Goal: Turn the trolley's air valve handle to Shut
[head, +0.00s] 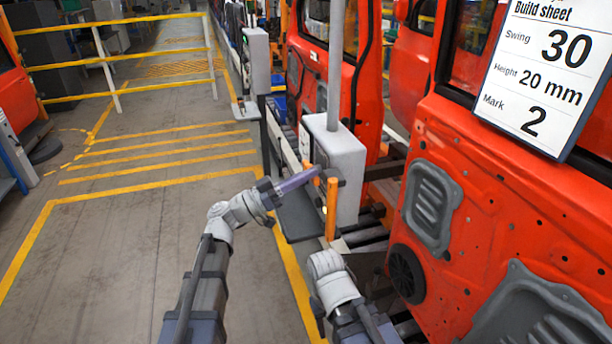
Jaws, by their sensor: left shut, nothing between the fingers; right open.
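An upright orange bar (332,210) stands at the front of a light grey box (345,157) in the middle of the head view. It looks like a handle, but I cannot confirm it is the air valve's, and I can read no Shut mark. My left gripper (316,172) is shut and empty. Its fingers point right, level with the bar's upper end; I cannot tell whether they touch it. My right arm's wrist shows below the bar, at bottom centre; the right gripper's fingers are hidden.
A grey shelf (298,214) lies left of the box. A red door (480,215) with a Build sheet (543,72) fills the right: Swing 30, Height 20 mm, Mark 2. Open floor (130,240) with yellow lines lies left; yellow railings (115,60) stand behind.

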